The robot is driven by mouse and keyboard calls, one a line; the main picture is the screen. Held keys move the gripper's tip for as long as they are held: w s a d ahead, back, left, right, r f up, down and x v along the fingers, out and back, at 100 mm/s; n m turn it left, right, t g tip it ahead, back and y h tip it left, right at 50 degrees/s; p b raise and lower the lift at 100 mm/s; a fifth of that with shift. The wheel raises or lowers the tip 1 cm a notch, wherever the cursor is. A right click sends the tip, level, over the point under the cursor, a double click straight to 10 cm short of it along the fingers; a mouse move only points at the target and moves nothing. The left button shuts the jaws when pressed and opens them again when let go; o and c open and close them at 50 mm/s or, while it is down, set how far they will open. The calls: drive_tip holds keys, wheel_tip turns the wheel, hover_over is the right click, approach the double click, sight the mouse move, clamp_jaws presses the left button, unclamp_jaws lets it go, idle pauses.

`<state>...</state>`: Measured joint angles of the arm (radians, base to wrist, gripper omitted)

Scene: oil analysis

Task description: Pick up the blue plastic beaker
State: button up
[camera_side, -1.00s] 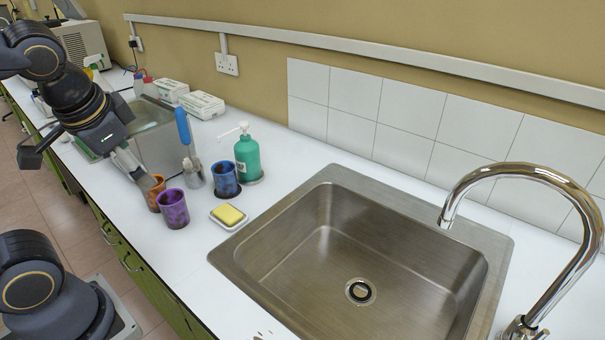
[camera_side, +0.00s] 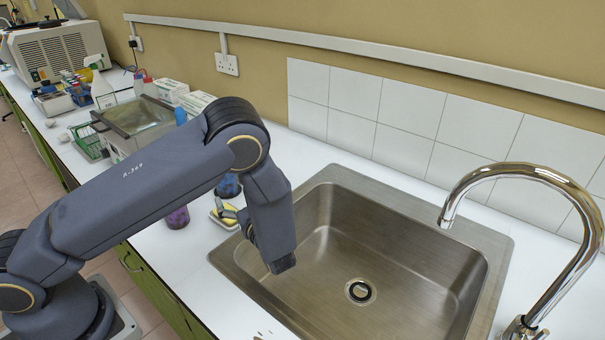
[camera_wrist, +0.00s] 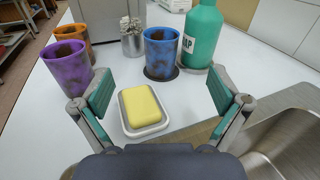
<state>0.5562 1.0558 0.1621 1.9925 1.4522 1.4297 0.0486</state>
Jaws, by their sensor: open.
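The blue plastic beaker (camera_wrist: 161,52), with brown stains, stands upright on the counter beyond the sponge in the wrist view. In the side view only part of the blue beaker (camera_side: 228,186) shows behind my arm. My gripper (camera_wrist: 158,98) is open and empty, its two green-padded fingers spread either side of the sponge's dish, short of the beaker and apart from it. In the side view my fingers are mostly hidden behind my forearm.
A purple beaker (camera_wrist: 68,67) and an orange beaker (camera_wrist: 75,38) stand left of the blue one. A green soap bottle (camera_wrist: 202,35) stands close at its right. A yellow sponge (camera_wrist: 143,105) lies in a white dish (camera_wrist: 160,127). The sink (camera_side: 330,290) is at right.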

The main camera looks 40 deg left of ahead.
drive_tip(key=shift+s+d+f+m+t, duration=0.15)
drive_tip(key=shift+s+f+m, duration=0.05)
drive_tip(key=shift+f, duration=0.25)
drive_tip(key=shift+s+d+f+m+t, duration=0.1)
drive_tip(key=shift+s+f+m+t, duration=0.1)
drive_tip(key=shift+f, duration=0.4)
drive_tip(key=x, duration=1.6)
drive_tip(key=shift+w+a+f, duration=0.1)
drive_tip(key=shift+w+a, duration=0.05)
drive_tip(key=shift+w, duration=0.1)
drive_tip(key=c, duration=1.3)
drive_tip(key=shift+r, duration=0.9)
drive_tip(key=shift+c, duration=0.2)
drive_tip(key=s+d+r, duration=0.5)
drive_tip(key=s+r, duration=0.6)
drive_tip(key=s, duration=0.2)
drive_tip(key=w+d+f+m+t+h, duration=0.3)
drive_tip(key=w+d+m+t+h, duration=0.1)
drive_tip(key=d, duration=0.4)
drive_tip(key=w+d+f+m+t+h, duration=0.3)
drive_tip(key=w+d+m+t+h, duration=0.15)
drive_tip(key=d, duration=0.35)
drive_tip(key=s+a+r+n+g+y, duration=0.3)
drive_tip(key=s+a+n+g+y, duration=0.1)
drive_tip(key=a, duration=0.4)
drive_tip(key=s+a+r+n+g+y, duration=0.3)
drive_tip(key=s+a+n+g+y, duration=0.1)
drive_tip(key=a, duration=0.4)
drive_tip(key=shift+s+g, duration=0.3)
drive_tip(key=shift+s, duration=0.1)
